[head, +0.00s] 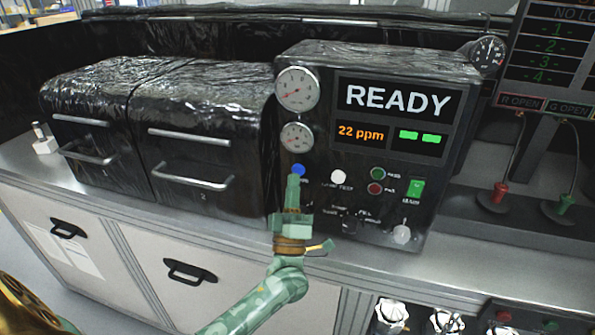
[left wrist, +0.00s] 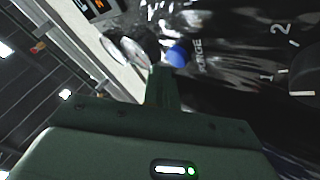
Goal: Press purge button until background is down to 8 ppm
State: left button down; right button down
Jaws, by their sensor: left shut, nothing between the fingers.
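The black control box (head: 330,165) stands on the bench. Its display (head: 390,115) reads READY, 22 ppm in orange, with two green bars beside it. The blue purge button (head: 298,170) is on the lower left of the panel, and it also shows in the left wrist view (left wrist: 178,54) beside the PURGE lettering. My left gripper (head: 293,180) is shut and empty, its fingertips just below or at the blue button in the head view. In the left wrist view the fingers (left wrist: 162,75) end close beside the button; I cannot tell whether they touch it. My right gripper is not in view.
Two round gauges (head: 296,88) sit above the button. A white lamp-test button (head: 338,177), a green lamp (head: 377,173), a red lamp (head: 375,188) and a green switch (head: 416,188) are to the right. Two black-covered chambers (head: 205,130) with handles stand left of the box.

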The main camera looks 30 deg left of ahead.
pick_arm(q)
jog(key=shift+w, duration=0.1)
jog(key=shift+w+a, duration=0.1)
jog(key=shift+w, duration=0.2)
jog(key=shift+w+a+b, duration=0.1)
jog(key=shift+w+b, duration=0.25)
jog(key=shift+w, duration=0.05)
dwell(0.8)
jog(key=shift+s, duration=0.15)
jog(key=shift+s+d+p, duration=0.2)
jog(key=shift+s+p, duration=0.25)
jog(key=shift+s, duration=0.25)
jog(key=s+p, duration=0.1)
jog(key=s, duration=0.1)
jog(key=s+d+p, duration=0.1)
jog(key=s, duration=0.1)
jog(key=shift+s+d, duration=0.1)
jog(key=shift+s, duration=0.3)
